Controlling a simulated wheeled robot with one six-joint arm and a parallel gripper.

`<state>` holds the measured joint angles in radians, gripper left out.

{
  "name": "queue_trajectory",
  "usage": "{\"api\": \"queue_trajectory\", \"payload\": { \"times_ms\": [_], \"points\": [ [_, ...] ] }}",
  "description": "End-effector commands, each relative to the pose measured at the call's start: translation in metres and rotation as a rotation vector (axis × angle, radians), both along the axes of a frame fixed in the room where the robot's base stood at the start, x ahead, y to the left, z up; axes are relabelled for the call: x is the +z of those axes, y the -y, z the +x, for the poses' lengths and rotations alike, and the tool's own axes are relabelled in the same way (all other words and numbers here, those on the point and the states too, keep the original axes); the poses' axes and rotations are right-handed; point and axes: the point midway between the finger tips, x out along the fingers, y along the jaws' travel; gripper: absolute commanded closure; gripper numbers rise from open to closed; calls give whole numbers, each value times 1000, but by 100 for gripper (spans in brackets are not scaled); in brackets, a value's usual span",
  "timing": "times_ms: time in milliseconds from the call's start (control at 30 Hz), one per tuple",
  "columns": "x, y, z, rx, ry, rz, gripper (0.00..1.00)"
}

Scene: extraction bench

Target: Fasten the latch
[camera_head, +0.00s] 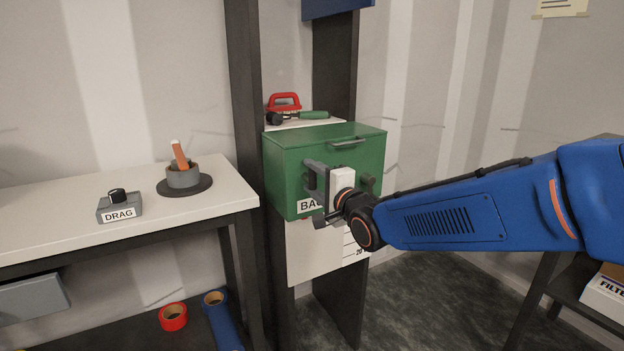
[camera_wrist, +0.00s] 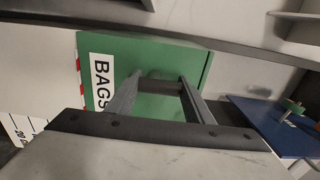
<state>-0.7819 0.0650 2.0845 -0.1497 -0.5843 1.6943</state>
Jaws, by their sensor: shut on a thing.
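My gripper (camera_head: 318,188) is at the box's front, just above the label. In the wrist view my gripper (camera_wrist: 160,78) has its two fingers on either side of a dark bar (camera_wrist: 160,87), which looks like part of the latch. The gripper is shut on it. My gripper hides much of the front, so the latch's position is unclear.
A white bench (camera_head: 60,205) at left holds a grey DRAG block (camera_head: 119,207) and a pot (camera_head: 183,177). Open floor lies below right.

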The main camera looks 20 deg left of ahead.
Motion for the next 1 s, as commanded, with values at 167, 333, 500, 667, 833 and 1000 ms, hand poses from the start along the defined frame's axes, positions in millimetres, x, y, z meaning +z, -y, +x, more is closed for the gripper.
{"api": "queue_trajectory", "payload": {
  "times_ms": [167,333,500,667,833,1000],
  "points": [
    [-1,1,0,-1,-14,10,75],
    [-1,1,0,-1,-16,10,75],
    [-2,1,0,-1,-16,10,75],
    [-1,1,0,-1,-15,10,34],
    [-1,0,0,0,-14,10,34],
    [0,5,-4,0,-14,10,34]
  ]
}}
